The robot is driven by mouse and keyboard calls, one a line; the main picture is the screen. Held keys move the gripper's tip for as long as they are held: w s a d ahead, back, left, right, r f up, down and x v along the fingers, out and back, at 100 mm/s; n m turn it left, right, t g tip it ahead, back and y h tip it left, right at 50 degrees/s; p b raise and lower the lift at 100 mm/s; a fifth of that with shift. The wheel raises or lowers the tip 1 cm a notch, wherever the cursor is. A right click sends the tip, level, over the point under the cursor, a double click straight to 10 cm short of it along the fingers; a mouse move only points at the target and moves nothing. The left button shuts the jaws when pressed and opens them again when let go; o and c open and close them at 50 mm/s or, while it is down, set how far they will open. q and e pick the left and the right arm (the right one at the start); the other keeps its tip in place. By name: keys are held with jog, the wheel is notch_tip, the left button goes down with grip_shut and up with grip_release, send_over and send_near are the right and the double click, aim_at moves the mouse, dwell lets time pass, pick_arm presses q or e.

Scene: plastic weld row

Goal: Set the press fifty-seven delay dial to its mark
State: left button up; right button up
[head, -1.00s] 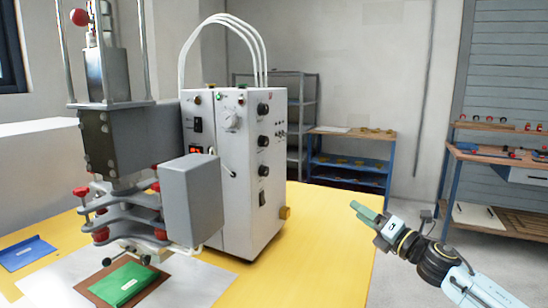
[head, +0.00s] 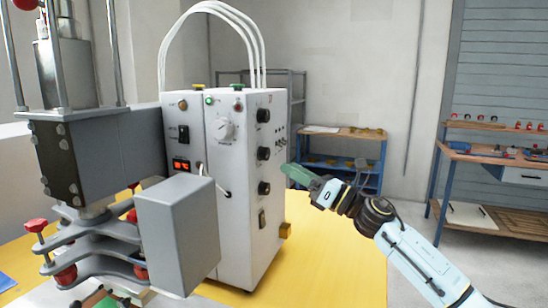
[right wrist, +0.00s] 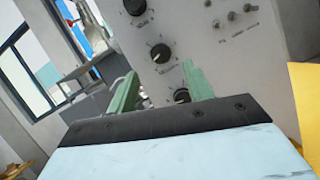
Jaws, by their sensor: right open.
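The white control cabinet (head: 235,220) of the press stands on the yellow table. Its right side carries a column of black knobs: a top knob (head: 263,115), a middle knob (head: 263,153) and a low knob (head: 264,188). A pale dial (head: 222,128) is on its front. The labels are too small to read, so I cannot tell which is the delay dial. My right gripper (head: 292,172), with green fingers, is open and right of the low knob. In the right wrist view the low knob (right wrist: 181,95) shows between the fingers, partly hidden by one. My left gripper is out of view.
The grey press head (head: 100,150) and a grey box (head: 178,235) stand left of the cabinet. White hoses (head: 250,40) arch above. The yellow table (head: 335,250) is clear at right.

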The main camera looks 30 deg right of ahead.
aim_at(268, 155)
jog(key=x, duration=0.5)
jog(key=shift+w+a+r, duration=0.1)
jog(key=shift+w+a, duration=0.15)
jog(key=shift+w, duration=0.05)
jog(key=shift+w+a+r, duration=0.1)
jog(key=shift+w+a, duration=0.05)
jog(key=shift+w, duration=0.05)
jog(key=c, duration=1)
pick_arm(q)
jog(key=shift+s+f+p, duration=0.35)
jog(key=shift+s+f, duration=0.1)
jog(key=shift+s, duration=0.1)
pick_arm(e)
jog(key=shift+o, duration=0.2)
